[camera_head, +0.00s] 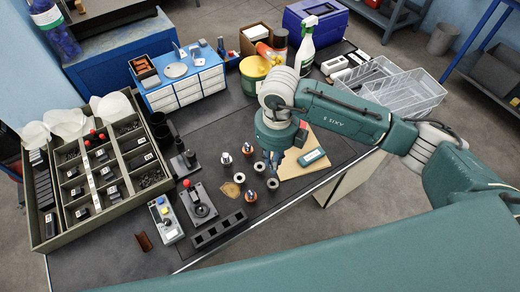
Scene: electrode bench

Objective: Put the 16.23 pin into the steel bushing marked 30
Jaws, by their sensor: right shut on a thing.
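My right gripper (272,161) points down over the middle of the dark bench and is shut on a small part. The part is mostly hidden by the fingers, and I cannot read any marking on it. Small steel ring-shaped bushings stand on the bench, one (239,178) left of the gripper and another (272,183) just below it in the picture. Small parts with orange and metal also stand nearby, one (250,196) in front and another (247,149) behind. The numbers are too small to read, so I cannot tell which bushing is marked 30. My left gripper is not in view.
A divided parts tray (102,172) fills the left side. A black fixture with a red knob (199,204), a grey control box (166,220) and a slotted black block (218,230) stand in front. A tan board (294,165) lies right of the gripper. A spray bottle (303,48) stands behind.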

